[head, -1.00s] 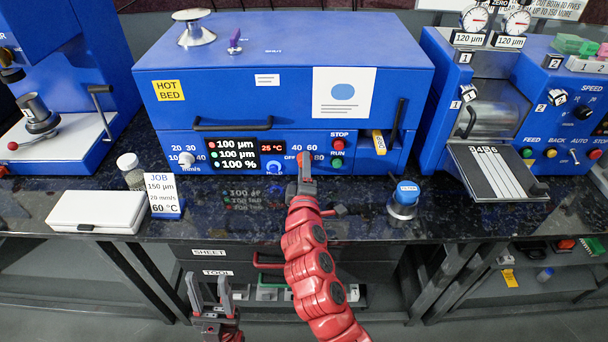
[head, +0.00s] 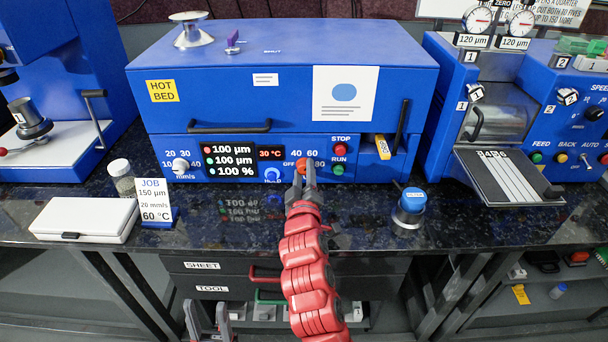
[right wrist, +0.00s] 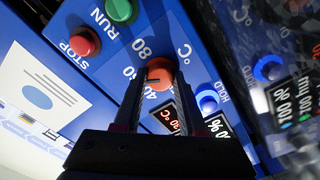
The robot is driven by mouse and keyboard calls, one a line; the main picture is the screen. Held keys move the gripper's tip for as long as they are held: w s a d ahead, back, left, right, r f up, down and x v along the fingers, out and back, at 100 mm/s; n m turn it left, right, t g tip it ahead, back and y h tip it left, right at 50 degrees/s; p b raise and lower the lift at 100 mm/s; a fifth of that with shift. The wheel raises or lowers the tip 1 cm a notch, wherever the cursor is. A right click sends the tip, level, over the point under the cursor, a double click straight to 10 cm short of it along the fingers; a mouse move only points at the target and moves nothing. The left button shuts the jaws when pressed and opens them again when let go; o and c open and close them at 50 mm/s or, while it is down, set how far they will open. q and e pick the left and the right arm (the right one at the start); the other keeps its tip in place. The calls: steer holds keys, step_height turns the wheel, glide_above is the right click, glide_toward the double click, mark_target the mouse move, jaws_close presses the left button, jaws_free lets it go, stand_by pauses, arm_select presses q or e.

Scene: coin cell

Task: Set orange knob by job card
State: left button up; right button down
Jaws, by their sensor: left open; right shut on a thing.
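The orange knob (head: 301,165) sits on the front panel of the blue hot bed machine, among the marks OFF, 40, 60 and 80. In the right wrist view the orange knob (right wrist: 160,75) shows a dark pointer line. My right gripper (head: 305,172) is shut on it. The red temperature display (head: 271,153) reads 30 °C. The job card (head: 155,202) stands on the counter at left and reads 150 µm, 20 mm/s, 60 °C. My left gripper (head: 209,318) is open and empty, low in front of the drawers and partly cut off by the frame edge.
A white knob (head: 180,165) and a blue HOLD knob (head: 272,174) flank the display. Red STOP (head: 340,149) and green RUN (head: 338,169) buttons are close right of the orange knob. A blue-topped cylinder (head: 410,203) stands on the counter at right.

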steer(key=shift+f, duration=0.15)
steer(key=shift+c, duration=2.3)
jaws_free()
steer(key=s, duration=1.1)
steer(key=shift+s+a, duration=0.1)
steer(key=shift+s, duration=0.2)
steer(key=s+p, duration=0.4)
steer(key=s, duration=0.1)
steer(key=shift+s, duration=0.4)
